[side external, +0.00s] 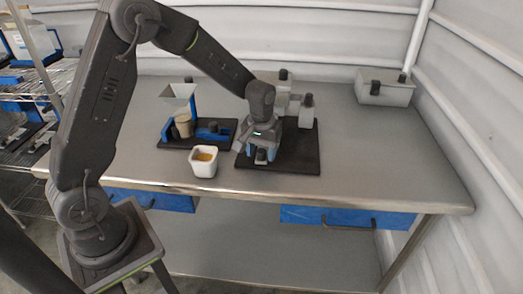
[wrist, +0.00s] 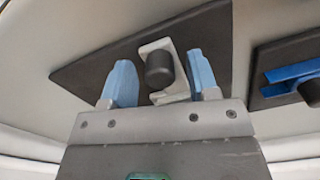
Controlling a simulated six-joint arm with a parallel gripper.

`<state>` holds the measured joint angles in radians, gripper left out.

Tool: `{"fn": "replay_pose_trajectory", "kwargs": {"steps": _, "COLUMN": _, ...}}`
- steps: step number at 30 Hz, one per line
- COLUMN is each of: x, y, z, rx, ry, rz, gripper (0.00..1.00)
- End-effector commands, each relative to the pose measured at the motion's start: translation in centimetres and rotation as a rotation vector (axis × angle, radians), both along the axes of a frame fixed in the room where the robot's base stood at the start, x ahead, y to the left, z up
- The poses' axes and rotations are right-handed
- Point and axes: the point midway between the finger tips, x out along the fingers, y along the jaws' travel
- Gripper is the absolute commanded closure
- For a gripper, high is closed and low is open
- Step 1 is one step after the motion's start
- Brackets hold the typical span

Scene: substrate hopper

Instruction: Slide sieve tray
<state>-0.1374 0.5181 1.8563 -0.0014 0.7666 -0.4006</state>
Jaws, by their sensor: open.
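My gripper (side external: 259,150) is over the right-hand black board (side external: 302,163) in the side view, pointing down. In the wrist view its two blue fingers are apart, with a black knob (wrist: 160,68) on a pale grey bracket (wrist: 176,55) between them in the picture. I cannot tell whether the fingers touch the knob. The hopper station on the left has a pale funnel (side external: 180,92) on a blue post, above a beige cup (side external: 184,126). A blue slide piece (side external: 213,132) with a black knob lies beside that cup. I cannot tell for certain which piece is the sieve tray.
A white cup (side external: 204,167) with yellow contents stands in front of the boards. Pale grey blocks (side external: 305,112) with dark knobs stand at the back of the right board. A grey box (side external: 385,91) is at the back right.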

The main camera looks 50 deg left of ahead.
Motion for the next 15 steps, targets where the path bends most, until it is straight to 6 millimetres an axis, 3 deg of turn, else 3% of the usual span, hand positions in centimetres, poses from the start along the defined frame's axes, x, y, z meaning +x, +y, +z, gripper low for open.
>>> {"fn": "replay_pose_trajectory", "kwargs": {"steps": 3, "x": -0.01, "y": -0.01, "z": 0.01, "rx": 0.000, "ry": 0.000, "rz": 0.000, "gripper": 0.47}}
{"fn": "replay_pose_trajectory", "kwargs": {"steps": 15, "x": 0.00, "y": 0.00, "z": 0.03, "rx": 0.000, "ry": 0.000, "rz": 0.000, "gripper": 0.86}}
